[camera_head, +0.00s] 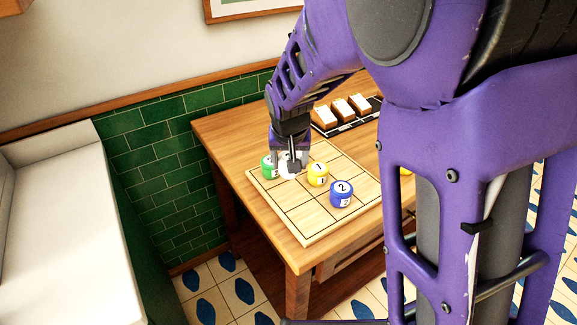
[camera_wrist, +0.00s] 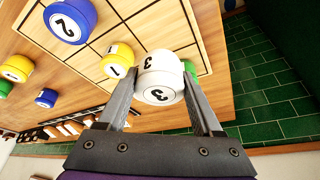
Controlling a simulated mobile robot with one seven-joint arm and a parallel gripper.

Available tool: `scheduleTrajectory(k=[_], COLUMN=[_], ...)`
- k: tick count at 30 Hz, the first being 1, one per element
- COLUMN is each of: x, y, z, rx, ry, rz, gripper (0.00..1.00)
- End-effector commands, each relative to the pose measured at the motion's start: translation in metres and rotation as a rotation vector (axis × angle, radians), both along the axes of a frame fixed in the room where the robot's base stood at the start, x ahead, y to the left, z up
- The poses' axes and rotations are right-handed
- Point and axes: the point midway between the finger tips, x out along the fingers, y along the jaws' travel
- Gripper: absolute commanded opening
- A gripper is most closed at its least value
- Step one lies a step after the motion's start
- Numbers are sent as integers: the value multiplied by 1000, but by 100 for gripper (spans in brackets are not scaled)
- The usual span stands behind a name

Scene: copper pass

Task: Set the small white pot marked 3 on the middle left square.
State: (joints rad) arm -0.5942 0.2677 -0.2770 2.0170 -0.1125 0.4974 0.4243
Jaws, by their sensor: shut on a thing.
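The small white pot marked 3 (camera_wrist: 159,77) is between my gripper's (camera_wrist: 160,92) two fingers, which are shut on it. In the head view the white pot (camera_head: 287,172) is partly hidden by my gripper (camera_head: 289,163). It is at the far left part of the gridded wooden board (camera_head: 302,229), close beside a green pot (camera_head: 268,168). I cannot tell whether it touches the board. A yellow pot marked 1 (camera_head: 318,174) and a blue pot marked 2 (camera_head: 341,193) stand on the board to its right.
A dark rack with several white-topped blocks (camera_head: 340,109) lies behind the board. More pots, yellow (camera_wrist: 17,67) and blue (camera_wrist: 46,98), stand on the wooden table off the board. A green tiled wall (camera_head: 165,150) is on the left.

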Motion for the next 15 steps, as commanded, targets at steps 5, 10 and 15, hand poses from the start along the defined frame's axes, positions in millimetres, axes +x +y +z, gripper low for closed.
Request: scheduleTrajectory(k=[5, 10, 15], x=[0, 0, 0], y=[0, 0, 0], z=[-29, -41, -66], rx=[-1, 0, -1], ry=[0, -1, 2], rz=[1, 1, 1], gripper=[3, 3, 3])
